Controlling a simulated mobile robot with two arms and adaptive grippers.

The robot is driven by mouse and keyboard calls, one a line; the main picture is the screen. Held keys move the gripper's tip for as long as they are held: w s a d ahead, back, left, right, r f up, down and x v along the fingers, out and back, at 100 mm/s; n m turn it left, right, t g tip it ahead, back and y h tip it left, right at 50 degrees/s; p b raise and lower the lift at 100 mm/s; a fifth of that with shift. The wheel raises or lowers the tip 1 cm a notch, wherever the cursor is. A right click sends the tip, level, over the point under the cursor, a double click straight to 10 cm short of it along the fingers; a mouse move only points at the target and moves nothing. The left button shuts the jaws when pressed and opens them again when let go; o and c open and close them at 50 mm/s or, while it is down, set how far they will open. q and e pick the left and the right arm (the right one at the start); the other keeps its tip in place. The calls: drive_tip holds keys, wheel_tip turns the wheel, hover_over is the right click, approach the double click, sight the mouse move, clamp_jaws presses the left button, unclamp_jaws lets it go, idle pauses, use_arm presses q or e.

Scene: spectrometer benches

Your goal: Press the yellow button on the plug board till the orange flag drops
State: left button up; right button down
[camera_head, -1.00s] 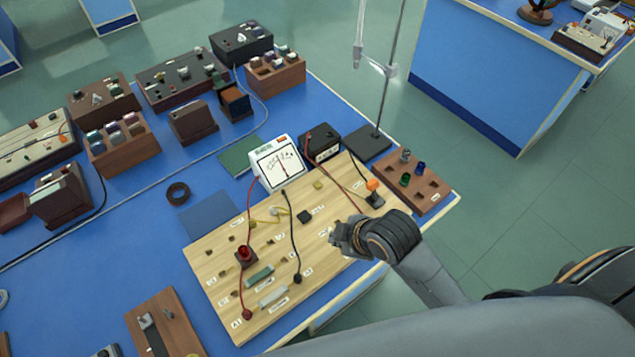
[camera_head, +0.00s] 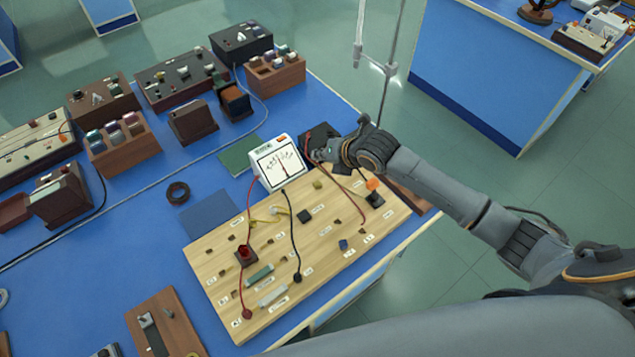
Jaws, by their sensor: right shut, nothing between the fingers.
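The plug board (camera_head: 215,262) is a pale wooden panel on the blue bench. A small yellow button (camera_head: 318,184) sits near its back edge. The orange flag (camera_head: 373,183) shows by a black block (camera_head: 375,200) at the board's right end and appears raised. My right gripper (camera_head: 319,156) is shut and empty, above the back edge of the board, just beyond the yellow button in the picture and apart from it. It is close to the right side of the white meter (camera_head: 277,163). My left gripper is not in view.
Red and black leads cross the board, with a red socket (camera_head: 245,256) and a blue plug (camera_head: 343,244) on it. My arm hides much of the brown rack (camera_head: 408,198) and the dark box (camera_head: 316,135). Dark instrument boxes stand at the back left.

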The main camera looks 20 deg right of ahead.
sight(320, 185)
wheel_tip(320, 185, down, 8)
drive_tip(key=b, duration=0.7)
drive_tip(key=shift+f, duration=0.1)
drive_tip(key=shift+f+b, duration=0.3)
drive_tip(key=shift+f, duration=0.1)
idle(1.0)
drive_tip(key=shift+f, duration=0.3)
drive_tip(key=shift+f+b, duration=0.45)
drive_tip(key=shift+f, duration=0.05)
idle(0.8)
drive_tip(key=shift+s+r+p, duration=0.1)
drive_tip(key=shift+r+p, duration=0.75)
drive_tip(key=shift+r, duration=0.05)
drive_tip(key=shift+r, duration=0.1)
